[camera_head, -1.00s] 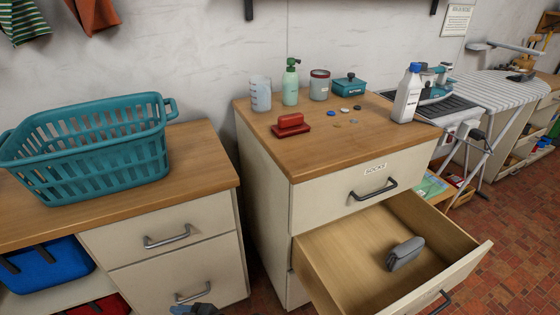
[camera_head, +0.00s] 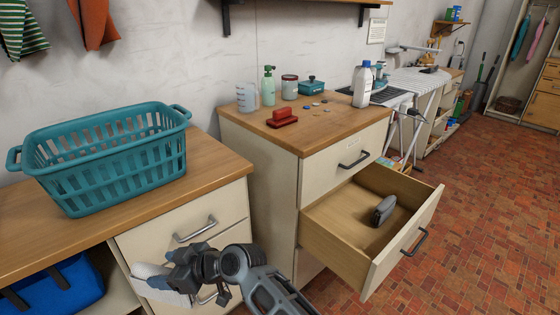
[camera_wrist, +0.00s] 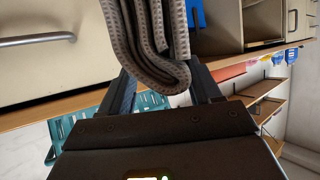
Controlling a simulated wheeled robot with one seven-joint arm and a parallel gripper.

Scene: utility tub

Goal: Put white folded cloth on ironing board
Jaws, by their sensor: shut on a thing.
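My gripper (camera_head: 182,277) is in front of the left counter's drawers in the head view, low in the picture. It is shut on the white folded cloth (camera_head: 158,284), which sticks out to the left of the jaws. In the wrist view the cloth (camera_wrist: 160,60) looks ribbed and folded over, pinched between the two fingers. The ironing board (camera_head: 425,78), with a pale striped top, stands far off at the back right, beyond the middle cabinet. My gripper is well apart from it.
A teal laundry basket (camera_head: 110,160) stands on the left counter. The middle cabinet has an open drawer (camera_head: 345,228) with a grey rolled item (camera_head: 384,210) inside, jutting into the floor space. A white bottle (camera_head: 362,85) stands on its top. The brick floor (camera_head: 480,200) at right is clear.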

